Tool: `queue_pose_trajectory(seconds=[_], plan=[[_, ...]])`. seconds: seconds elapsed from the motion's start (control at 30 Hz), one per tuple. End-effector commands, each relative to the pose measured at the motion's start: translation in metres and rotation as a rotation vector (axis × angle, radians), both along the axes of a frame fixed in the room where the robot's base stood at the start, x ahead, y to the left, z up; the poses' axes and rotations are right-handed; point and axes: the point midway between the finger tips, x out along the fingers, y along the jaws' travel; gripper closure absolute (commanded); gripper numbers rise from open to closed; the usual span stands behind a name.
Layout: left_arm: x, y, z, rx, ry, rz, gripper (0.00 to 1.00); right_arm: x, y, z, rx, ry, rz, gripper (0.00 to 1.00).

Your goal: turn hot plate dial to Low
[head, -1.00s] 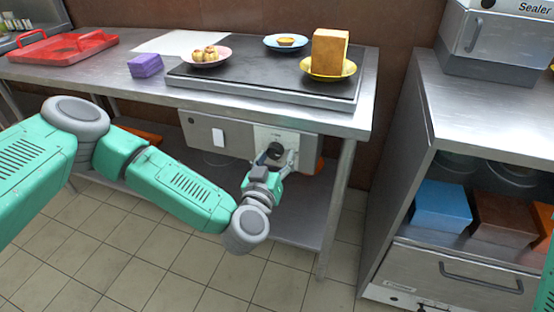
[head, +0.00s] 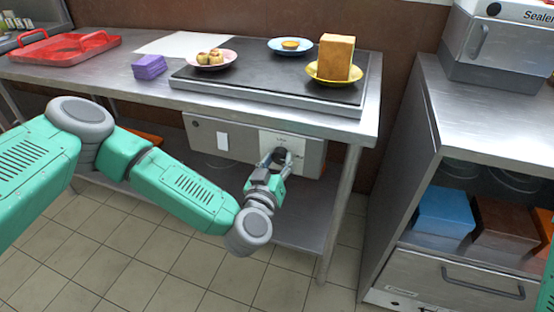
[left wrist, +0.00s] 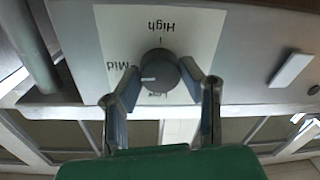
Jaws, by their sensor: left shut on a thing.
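The hot plate dial (head: 282,153) is a dark round knob on the front panel below the steel table's top. It also shows in the left wrist view (left wrist: 160,70), grey, on a white label (left wrist: 185,38) that reads High, Mid and Low, upside down. The dial's white mark points left in that view, between Mid and Low. My left gripper (head: 277,163) is shut on the dial. In the left wrist view its two fingers (left wrist: 160,76) press on either side of the knob. My right gripper is not in view.
Above the panel, the dark hot plate (head: 250,85) bears plates of food, including a yellow plate (head: 322,78) with a bread loaf. A table leg (head: 343,205) stands right of the panel. A second steel counter (head: 480,115) is farther right, across a floor gap.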

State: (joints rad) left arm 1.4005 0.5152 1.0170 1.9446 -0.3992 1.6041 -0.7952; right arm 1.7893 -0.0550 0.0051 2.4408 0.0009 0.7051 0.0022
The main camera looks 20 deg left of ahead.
Motion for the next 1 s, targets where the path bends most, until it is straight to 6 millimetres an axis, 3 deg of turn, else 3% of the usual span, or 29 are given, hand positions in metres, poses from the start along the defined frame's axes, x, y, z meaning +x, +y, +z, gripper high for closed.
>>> queue_pose_trajectory(seconds=[0.4, 1.0], plan=[[0.000, 0.003, 0.000, -0.320, 0.016, 0.004, 0.94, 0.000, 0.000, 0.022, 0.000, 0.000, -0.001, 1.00], [0.000, 0.005, -0.002, -0.890, 0.037, 0.009, 0.94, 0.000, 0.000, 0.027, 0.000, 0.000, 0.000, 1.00]])
